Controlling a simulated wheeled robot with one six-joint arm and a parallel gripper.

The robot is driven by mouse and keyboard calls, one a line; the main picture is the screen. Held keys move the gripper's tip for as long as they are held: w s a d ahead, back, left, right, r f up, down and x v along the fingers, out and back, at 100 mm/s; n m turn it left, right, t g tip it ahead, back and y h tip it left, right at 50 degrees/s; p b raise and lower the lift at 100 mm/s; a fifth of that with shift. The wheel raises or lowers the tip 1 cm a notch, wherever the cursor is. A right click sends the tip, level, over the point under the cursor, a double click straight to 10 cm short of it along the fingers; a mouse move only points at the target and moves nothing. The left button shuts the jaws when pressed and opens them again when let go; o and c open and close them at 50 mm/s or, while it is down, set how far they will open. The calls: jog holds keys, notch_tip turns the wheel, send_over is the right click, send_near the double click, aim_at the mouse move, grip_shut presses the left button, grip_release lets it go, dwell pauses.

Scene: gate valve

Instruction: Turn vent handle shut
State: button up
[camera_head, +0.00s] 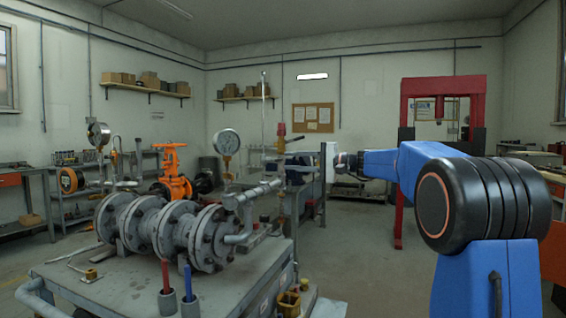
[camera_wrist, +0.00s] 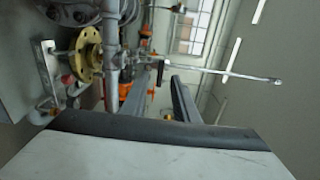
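My gripper (camera_head: 303,168) reaches in from the right, just right of the pipework on the valve bench. In the wrist view its two dark fingers (camera_wrist: 163,84) stand apart with a gap, and I see nothing clearly held. A small upright fitting with a brass and red top (camera_head: 281,137) stands near the fingers and has a thin lever to its right. It may be the vent valve, but I cannot tell for sure. A small dark handle (camera_wrist: 164,74) shows by the fingertips in the wrist view. Any contact is unclear.
A grey flanged pipe assembly (camera_head: 165,228) lies on the bench (camera_head: 225,289). A tall thin rod (camera_head: 263,100) rises near my gripper; a pressure gauge (camera_head: 227,142) and an orange valve (camera_head: 172,172) stand left. A red press frame (camera_head: 404,115) is behind my arm.

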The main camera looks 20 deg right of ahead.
jog(key=v, duration=1.2)
jog(key=shift+d, duration=0.1)
jog(key=shift+s+f, duration=0.1)
jog(key=s+a+f+n+g+h, duration=0.1)
jog(key=s+a+f+g+h, duration=0.2)
jog(key=s+a+f, duration=0.7)
jog(key=s+a+f+n+g+h, duration=0.1)
jog(key=s+a+f+g+h, duration=0.15)
jog(key=s+a+f, duration=0.5)
jog(key=s+d+f+n+h, duration=0.2)
jog(key=s+d+f+h, duration=0.2)
jog(key=s+f, duration=0.6)
jog(key=s+d+f+n+h, duration=0.3)
jog(key=s+f, duration=0.8)
jog(key=s, duration=0.6)
jog(key=shift+s+d+f+h, duration=0.2)
jog(key=shift+d+h, duration=0.5)
jog(key=shift+h, duration=0.35)
